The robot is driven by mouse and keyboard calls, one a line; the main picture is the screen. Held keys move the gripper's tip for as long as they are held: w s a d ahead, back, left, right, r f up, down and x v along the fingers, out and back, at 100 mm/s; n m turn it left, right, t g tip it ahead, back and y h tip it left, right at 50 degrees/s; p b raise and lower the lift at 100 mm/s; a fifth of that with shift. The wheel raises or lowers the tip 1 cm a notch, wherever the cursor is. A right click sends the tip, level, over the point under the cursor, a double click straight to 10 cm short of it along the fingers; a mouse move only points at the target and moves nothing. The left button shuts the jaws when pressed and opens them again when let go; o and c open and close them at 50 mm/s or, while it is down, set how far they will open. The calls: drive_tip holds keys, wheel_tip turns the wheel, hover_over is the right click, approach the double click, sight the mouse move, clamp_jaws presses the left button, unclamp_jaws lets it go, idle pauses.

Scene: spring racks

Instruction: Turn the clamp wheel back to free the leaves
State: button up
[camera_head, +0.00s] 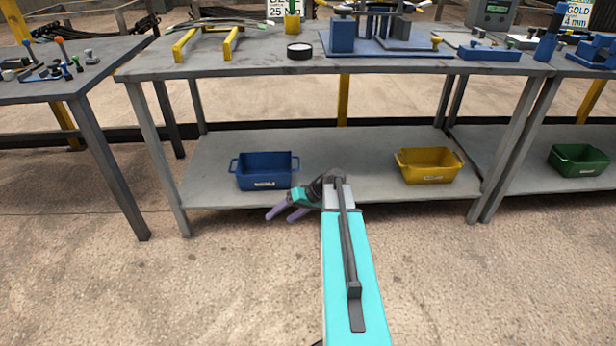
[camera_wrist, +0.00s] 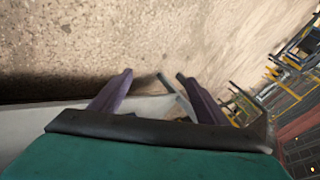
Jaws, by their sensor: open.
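My gripper (camera_head: 287,212) is low in front of the bench, near the front edge of its lower shelf. Its two purple fingers are apart and empty; they also show in the wrist view (camera_wrist: 156,92). On the bench top, well above my gripper, stands a blue clamp fixture (camera_head: 342,36) with grey uprights, cut off by the top of the head view. I cannot make out the clamp wheel or clamped leaves there for certain. Thin curved strips (camera_head: 205,23) lie across two yellow stands (camera_head: 228,42) at the left of the bench.
The lower shelf (camera_head: 340,150) bears a blue bin (camera_head: 264,171) and a yellow bin (camera_head: 429,166). Other benches stand left (camera_head: 70,88) and right. The floor in front is clear.

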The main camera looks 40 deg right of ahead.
drive_tip(key=s+a+f+n+g+h, duration=0.1)
drive_tip(key=s+a+f+g, duration=0.2)
drive_tip(key=s+a+f, duration=0.5)
drive_tip(key=s+a+f+g, duration=0.3)
drive_tip(key=s+a+f, duration=0.1)
drive_tip(key=a+f, duration=0.75)
drive_tip(key=s+a+f+n+g+h, duration=0.1)
drive_tip(key=s+a+f, duration=0.3)
drive_tip(key=s, duration=0.6)
drive_tip(key=s+a+f+n+g+h, duration=0.1)
drive_tip(key=s+a+f+g+h, duration=0.2)
drive_tip(key=s, duration=0.7)
drive_tip(key=shift+s+a+f+g+h, duration=0.3)
drive_tip(key=shift+a+f+g+h, duration=0.25)
drive_tip(key=shift+a, duration=0.7)
drive_tip(key=shift+f, duration=0.1)
drive_tip(key=c, duration=0.9)
drive_tip(key=shift+a, duration=0.1)
drive_tip(key=shift+c, duration=0.3)
